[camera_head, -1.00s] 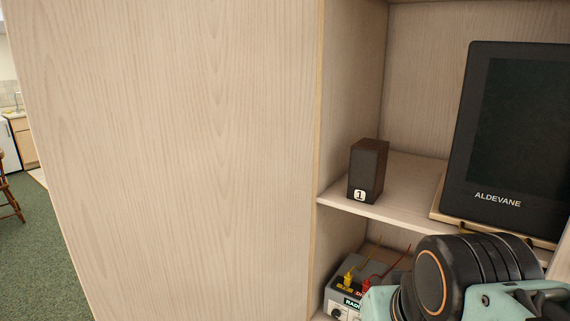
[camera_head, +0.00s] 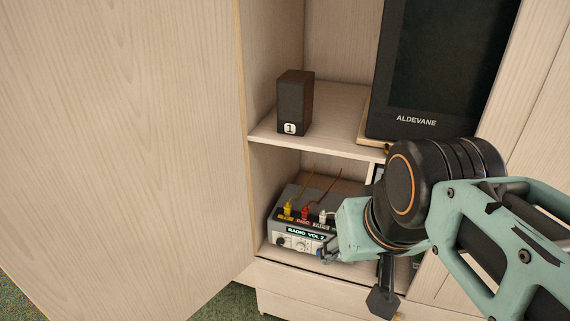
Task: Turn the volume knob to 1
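A grey radio box (camera_head: 272,229) with a label reading "RADIO VOL" and a last character I cannot read clearly sits on the lower shelf. Its front has a dark knob (camera_head: 281,242) at the left and a pale round dial (camera_head: 302,246) beside it; I cannot tell which one is the volume knob. Yellow, red and white plugs stand on its top. My gripper (camera_head: 327,252) is at the right end of the radio's front, partly hidden by my arm.
A dark speaker (camera_head: 294,103) marked "1" stands on the upper shelf (camera_head: 334,139). A black ALDEVANE screen (camera_head: 440,70) stands to its right. A large wooden panel (camera_head: 130,150) fills the left. Drawers (camera_head: 290,282) lie below the radio's shelf.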

